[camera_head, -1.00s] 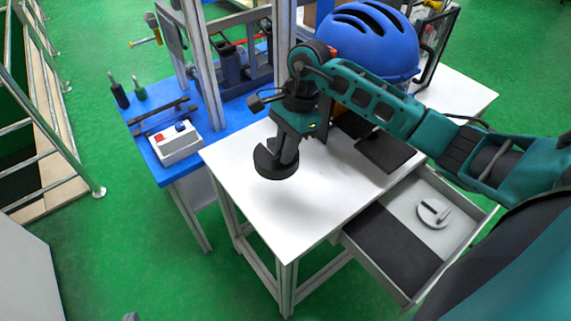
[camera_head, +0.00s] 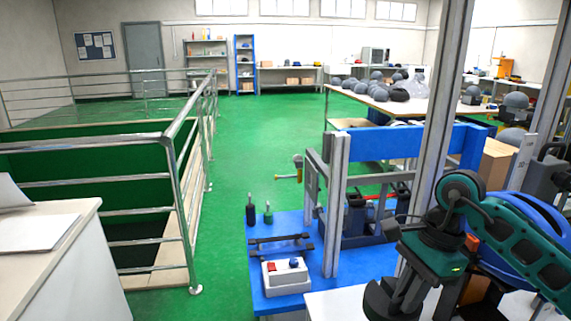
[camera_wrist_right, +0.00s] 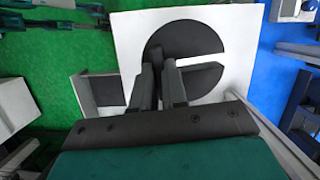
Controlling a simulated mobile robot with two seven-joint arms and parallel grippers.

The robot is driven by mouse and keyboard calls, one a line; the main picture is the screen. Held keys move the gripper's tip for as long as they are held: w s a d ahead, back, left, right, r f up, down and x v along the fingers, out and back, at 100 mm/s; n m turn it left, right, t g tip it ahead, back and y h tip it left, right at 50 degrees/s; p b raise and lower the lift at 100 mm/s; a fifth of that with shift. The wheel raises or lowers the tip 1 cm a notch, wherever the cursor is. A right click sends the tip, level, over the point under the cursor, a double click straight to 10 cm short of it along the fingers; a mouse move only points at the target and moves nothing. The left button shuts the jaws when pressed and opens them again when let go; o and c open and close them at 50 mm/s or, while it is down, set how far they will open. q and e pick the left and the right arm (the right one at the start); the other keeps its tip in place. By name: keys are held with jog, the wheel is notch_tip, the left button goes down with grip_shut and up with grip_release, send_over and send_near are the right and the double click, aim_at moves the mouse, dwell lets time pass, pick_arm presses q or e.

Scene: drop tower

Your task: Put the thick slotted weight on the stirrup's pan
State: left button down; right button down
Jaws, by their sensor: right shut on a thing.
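My right gripper (camera_head: 398,302) is shut on the dark thick slotted weight (camera_head: 378,301), near the bottom edge of the head view. In the right wrist view, the weight (camera_wrist_right: 180,38) is a dark disc with a slot opening to the right, and the gripper (camera_wrist_right: 160,78) fingers grip its near side. It is held above the white table (camera_wrist_right: 232,22). I cannot make out the stirrup or its pan in these views.
A blue table (camera_head: 257,298) carries a control box (camera_head: 286,277) with a red and a blue button, and metal uprights (camera_head: 337,205). A blue helmet (camera_head: 527,232) is beside my right arm. Railings (camera_head: 178,200) surround a floor opening at left.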

aim_at(396, 310)
jog(key=n, duration=0.1)
jog(key=a+n, duration=0.2)
jog(key=n, duration=0.1)
jog(key=shift+s+r+g, duration=0.2)
jog(key=shift+r+g, duration=0.1)
jog(key=shift+g, duration=0.1)
jog(key=n, duration=0.2)
jog(key=a+n+h, duration=0.1)
jog(key=shift+s+f+n+g, duration=0.1)
jog(key=shift+s+n+g, duration=0.25)
jog(key=shift+n+g, duration=0.05)
jog(key=n, duration=0.2)
jog(key=n+h, duration=0.1)
jog(key=shift+s+a+f+n, duration=0.15)
jog(key=shift+s+a+n, duration=0.15)
jog(key=shift+s+n, duration=0.1)
jog(key=n, duration=0.1)
jog(key=n+h, duration=0.1)
jog(key=n, duration=0.1)
jog(key=shift+s+f+n+g, duration=0.15)
jog(key=shift+s+n+g, duration=0.15)
jog(key=shift+s, duration=0.1)
jog(key=shift+d, duration=0.1)
